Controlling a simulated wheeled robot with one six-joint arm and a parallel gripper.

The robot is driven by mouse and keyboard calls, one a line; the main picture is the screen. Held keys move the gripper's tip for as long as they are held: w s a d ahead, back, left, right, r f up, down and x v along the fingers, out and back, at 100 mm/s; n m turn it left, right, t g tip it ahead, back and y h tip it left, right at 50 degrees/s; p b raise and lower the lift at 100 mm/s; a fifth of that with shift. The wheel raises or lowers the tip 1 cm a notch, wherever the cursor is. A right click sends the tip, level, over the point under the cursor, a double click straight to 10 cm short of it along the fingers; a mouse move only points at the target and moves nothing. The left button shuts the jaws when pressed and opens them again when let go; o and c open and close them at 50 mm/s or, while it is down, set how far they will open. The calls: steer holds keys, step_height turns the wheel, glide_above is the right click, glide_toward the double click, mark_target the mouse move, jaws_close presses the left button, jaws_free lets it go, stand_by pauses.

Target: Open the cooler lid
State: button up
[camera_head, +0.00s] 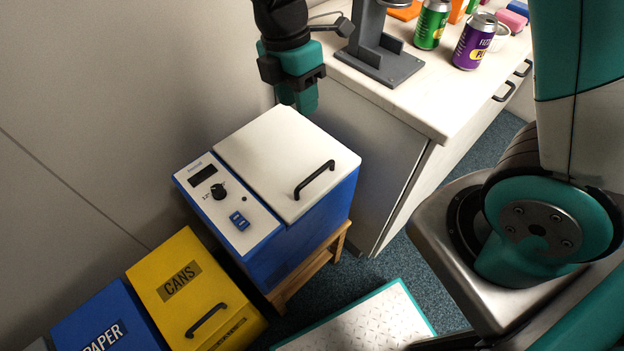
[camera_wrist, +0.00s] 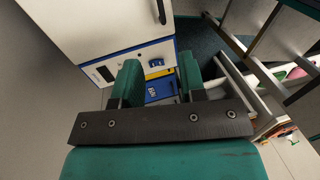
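The cooler (camera_head: 315,228) is a blue box with a white lid (camera_head: 270,160). The lid lies shut and has a black bar handle (camera_head: 314,180) near its right edge. A white control panel (camera_head: 228,205) with a knob lies along the lid's left side. My gripper (camera_head: 300,103) hangs near the lid's far corner, apart from the handle. In the wrist view my gripper (camera_wrist: 162,80) is open and empty, its teal fingers apart. The lid (camera_wrist: 95,25) and part of the handle (camera_wrist: 161,12) show at the top of that view.
The cooler stands on a wooden stand (camera_head: 318,263). A yellow CANS bin (camera_head: 205,270) and blue PAPER bin (camera_head: 85,325) stand at its left. A white counter (camera_head: 440,95) with a green can (camera_head: 431,25) and purple can (camera_head: 474,42) is behind right. A white step (camera_head: 370,325) lies in front.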

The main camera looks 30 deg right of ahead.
mark_target(313, 175)
steer(key=s+f, duration=0.1)
steer(key=f, duration=0.4)
steer(key=s+f, duration=0.1)
steer(key=f, duration=0.5)
steer(key=s+d+f, duration=0.1)
steer(key=f, duration=0.5)
steer(key=shift+f+b, duration=0.2)
steer(key=shift+b, duration=0.15)
jaws_close()
